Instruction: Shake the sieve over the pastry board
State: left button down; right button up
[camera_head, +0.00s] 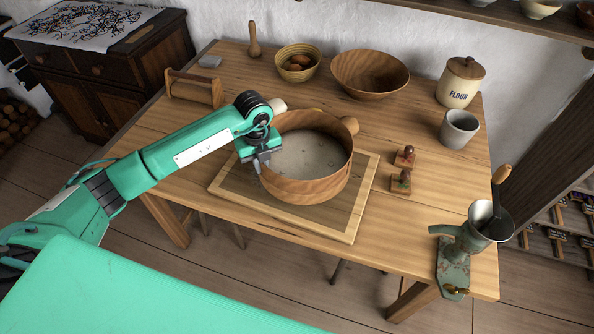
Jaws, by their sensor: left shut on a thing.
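The sieve (312,190) is a round wooden hoop with a pale mesh bottom and knobs on its rim. It is over the pastry board (345,225), a light-framed wooden board on the table; I cannot tell whether it touches the board. My left gripper (262,163) is at the sieve's left rim and is shut on it. The sieve hides much of the board's middle and back. My right gripper is not in view.
The table (420,240) holds a yellow bowl (298,75), a wooden bowl (345,85), a flour jar (459,88), a grey cup (458,130), two small stamps (402,182) and a grinder (458,255) at the right edge.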

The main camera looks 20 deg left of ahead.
pick_arm(q)
jog(key=shift+w+r, duration=0.1)
jog(key=a, duration=0.4)
jog(key=d, duration=0.4)
jog(key=shift+a, duration=0.1)
